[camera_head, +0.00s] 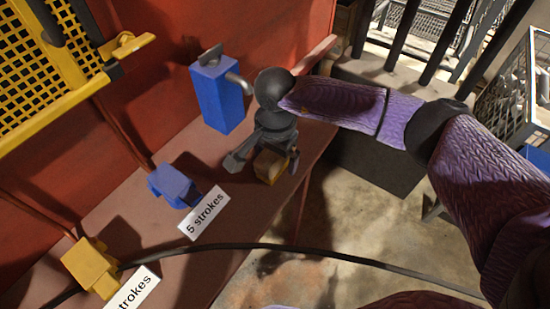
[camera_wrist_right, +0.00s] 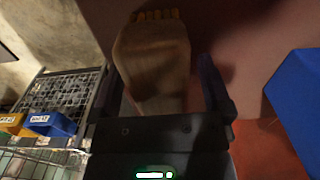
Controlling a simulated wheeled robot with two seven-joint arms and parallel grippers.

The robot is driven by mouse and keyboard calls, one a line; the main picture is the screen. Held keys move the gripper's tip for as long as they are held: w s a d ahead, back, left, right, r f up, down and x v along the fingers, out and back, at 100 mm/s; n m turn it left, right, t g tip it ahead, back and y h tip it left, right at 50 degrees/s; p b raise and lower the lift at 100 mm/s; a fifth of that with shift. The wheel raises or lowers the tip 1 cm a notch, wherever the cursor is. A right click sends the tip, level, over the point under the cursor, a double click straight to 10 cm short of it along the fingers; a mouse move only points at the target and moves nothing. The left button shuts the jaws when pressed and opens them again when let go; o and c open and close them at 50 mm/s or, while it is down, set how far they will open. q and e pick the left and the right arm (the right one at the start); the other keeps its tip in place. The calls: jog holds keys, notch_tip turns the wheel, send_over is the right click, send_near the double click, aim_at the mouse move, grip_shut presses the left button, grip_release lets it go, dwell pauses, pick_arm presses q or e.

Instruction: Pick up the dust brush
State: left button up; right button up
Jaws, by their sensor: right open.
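The dust brush (camera_head: 271,166) is a small tan-brown block on the reddish-brown shelf, below my right gripper (camera_head: 263,152) in the head view. In the right wrist view, the brush (camera_wrist_right: 152,62) shows a wooden body with yellowish bristles at its far end. My right gripper (camera_wrist_right: 163,92) is open, with one dark finger on each side of the brush body. I cannot tell whether either finger touches it. The gripper hides part of the brush in the head view. My left gripper is not in view.
A blue box with a spout (camera_head: 217,97) stands behind the gripper. A blue block (camera_head: 172,186) and a yellow block (camera_head: 90,267) sit along the shelf (camera_head: 150,225), with "strokes" labels nearby. A black cable (camera_head: 330,255) crosses in front. Wire baskets stand right.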

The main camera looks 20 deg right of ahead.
jog(key=shift+r, duration=0.1)
jog(key=c, duration=1.3)
jog(key=shift+c, duration=0.2)
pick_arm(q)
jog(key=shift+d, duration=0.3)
pick_arm(e)
notch_tip(320, 180, up, 10)
jog(key=p, duration=0.3)
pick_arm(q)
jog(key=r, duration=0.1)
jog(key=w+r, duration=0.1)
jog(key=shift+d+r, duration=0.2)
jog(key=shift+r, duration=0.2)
